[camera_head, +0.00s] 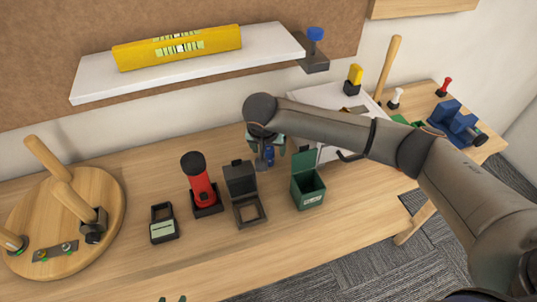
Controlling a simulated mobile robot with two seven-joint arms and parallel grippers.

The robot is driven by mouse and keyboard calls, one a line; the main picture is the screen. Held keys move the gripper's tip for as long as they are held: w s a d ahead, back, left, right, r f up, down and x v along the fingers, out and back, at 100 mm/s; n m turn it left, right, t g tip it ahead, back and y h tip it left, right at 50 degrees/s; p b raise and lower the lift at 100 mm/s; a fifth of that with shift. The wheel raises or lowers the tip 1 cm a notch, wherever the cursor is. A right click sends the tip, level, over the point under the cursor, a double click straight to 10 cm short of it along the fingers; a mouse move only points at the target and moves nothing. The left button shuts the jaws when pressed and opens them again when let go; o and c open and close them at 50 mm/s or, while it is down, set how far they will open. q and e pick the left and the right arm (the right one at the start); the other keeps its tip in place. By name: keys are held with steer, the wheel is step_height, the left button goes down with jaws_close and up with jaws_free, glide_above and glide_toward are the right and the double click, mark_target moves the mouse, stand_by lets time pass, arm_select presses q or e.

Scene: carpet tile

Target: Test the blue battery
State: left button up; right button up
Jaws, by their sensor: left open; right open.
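A small blue cylinder (270,156), which looks like the blue battery, stands at the back of the wooden table (230,270). My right gripper (265,146) is over it, open, with green-tipped fingers; the wrist hides part of it, and I cannot tell whether the fingers touch the cylinder. A small black device with a pale screen (164,228), perhaps the tester, lies at the front left. My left gripper (172,299) shows only its green fingertips at the bottom edge, apart and empty.
A red flashlight (200,187), an open black box (240,178) and an open green bin (308,194) stand mid-table. A round wooden board (108,190) with hammers is at left. A white shelf (90,88) holds a yellow level (205,42). The front table strip is clear.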

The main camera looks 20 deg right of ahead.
steer(key=shift+x, duration=0.8)
steer(key=shift+c, duration=0.4)
jaws_close()
